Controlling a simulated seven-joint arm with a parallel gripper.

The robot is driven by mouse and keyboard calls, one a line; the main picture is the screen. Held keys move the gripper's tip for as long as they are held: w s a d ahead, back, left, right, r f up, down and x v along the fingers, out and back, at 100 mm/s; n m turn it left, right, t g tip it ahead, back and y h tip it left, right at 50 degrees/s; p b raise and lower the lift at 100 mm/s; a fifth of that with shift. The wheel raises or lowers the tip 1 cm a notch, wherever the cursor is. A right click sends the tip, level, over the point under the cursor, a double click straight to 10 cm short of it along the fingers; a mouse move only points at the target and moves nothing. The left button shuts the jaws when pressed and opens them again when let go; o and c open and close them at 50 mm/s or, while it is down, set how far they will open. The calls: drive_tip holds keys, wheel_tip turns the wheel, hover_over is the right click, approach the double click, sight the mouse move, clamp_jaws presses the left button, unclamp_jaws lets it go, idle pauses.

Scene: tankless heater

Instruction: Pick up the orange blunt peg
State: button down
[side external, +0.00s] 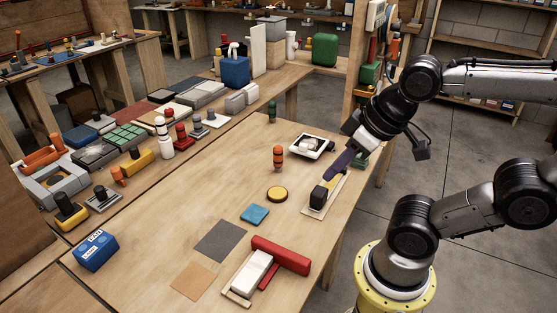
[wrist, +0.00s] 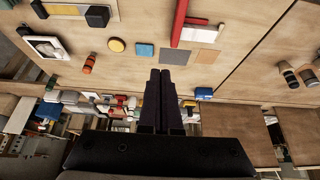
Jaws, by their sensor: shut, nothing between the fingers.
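The orange blunt peg (side external: 278,158) stands upright on the table, orange with dark bands. It also shows in the wrist view (wrist: 89,63), at the left and clear of my fingers. My gripper (side external: 331,177) has dark purple fingers and hangs over the right side of the table, to the right of the peg. In the wrist view my gripper's fingers (wrist: 164,74) lie together with nothing between them.
A black block on a pale board (side external: 319,195) lies under my fingers. A white tray (side external: 312,146) and a yellow disc (side external: 277,194) lie near the peg. A dark green peg (side external: 272,112) stands behind it. A red bar (side external: 280,255) lies in front.

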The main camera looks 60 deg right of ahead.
drive_tip(key=c, duration=1.5)
unclamp_jaws()
drive_tip(key=shift+c, duration=0.2)
drive_tip(key=o, duration=1.1)
